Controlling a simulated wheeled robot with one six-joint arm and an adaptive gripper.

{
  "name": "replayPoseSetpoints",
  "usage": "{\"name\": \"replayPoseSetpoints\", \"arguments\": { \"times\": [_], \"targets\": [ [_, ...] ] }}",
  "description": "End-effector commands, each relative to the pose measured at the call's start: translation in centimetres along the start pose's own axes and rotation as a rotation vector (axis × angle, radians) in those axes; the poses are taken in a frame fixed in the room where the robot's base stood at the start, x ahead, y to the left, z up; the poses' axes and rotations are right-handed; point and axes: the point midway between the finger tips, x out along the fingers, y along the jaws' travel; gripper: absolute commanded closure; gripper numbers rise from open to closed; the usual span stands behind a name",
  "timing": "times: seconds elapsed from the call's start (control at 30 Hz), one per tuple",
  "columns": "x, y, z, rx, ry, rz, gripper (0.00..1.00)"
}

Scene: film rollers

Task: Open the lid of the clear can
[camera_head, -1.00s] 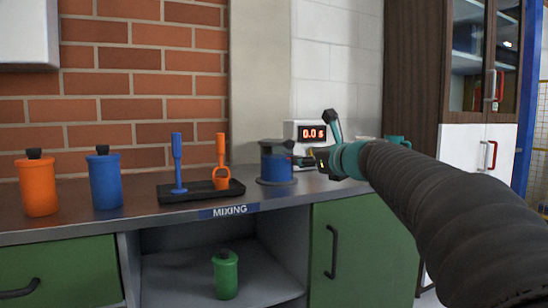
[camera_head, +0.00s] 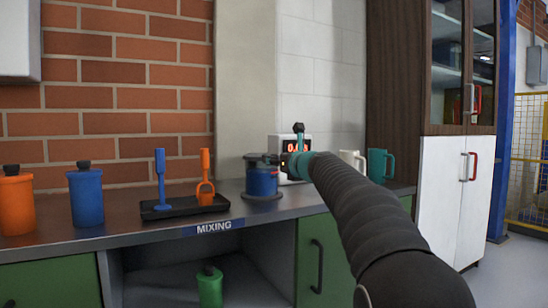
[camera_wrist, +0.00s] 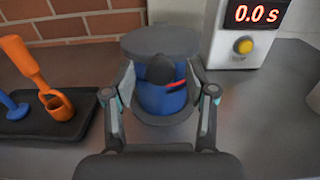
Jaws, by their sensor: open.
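The clear can (camera_head: 262,182) stands on the dark counter, with blue showing through its wall and a dark lid (camera_head: 260,160) on top. In the wrist view the can (camera_wrist: 160,104) is straight ahead, with the grey lid (camera_wrist: 160,40) at its top and a dark rounded knob (camera_wrist: 160,69) in front of it. A small red strip lies across the blue. My gripper (camera_wrist: 161,80) is open, with one finger on each side of the knob and blue body. I cannot tell whether the fingers touch the can. In the head view my gripper (camera_head: 284,163) is beside the can's right side.
A timer box (camera_wrist: 243,32) reading 0.0 s stands close behind right of the can. A black tray (camera_head: 183,208) with blue and orange tools is to its left, then blue (camera_head: 86,196) and orange (camera_head: 16,203) bottles. Mugs (camera_head: 378,164) stand at the right.

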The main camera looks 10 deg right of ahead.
Motion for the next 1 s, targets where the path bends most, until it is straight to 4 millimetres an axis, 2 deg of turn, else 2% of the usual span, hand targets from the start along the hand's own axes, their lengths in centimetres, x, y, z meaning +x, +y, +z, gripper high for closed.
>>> {"name": "replayPoseSetpoints", "arguments": {
  "times": [0.2, 0.57, 0.8, 1.0],
  "targets": [
    [1.9, 0.0, 0.1, -0.001, 0.000, 0.000, 0.44],
    [2.1, 0.0, 0.0, 0.000, 0.000, 0.000, 0.44],
    [2.1, 0.0, 0.0, 0.000, 0.000, 0.000, 1.00],
    [2.1, 0.0, 0.0, 0.000, 0.000, 0.000, 1.00]
  ]
}}
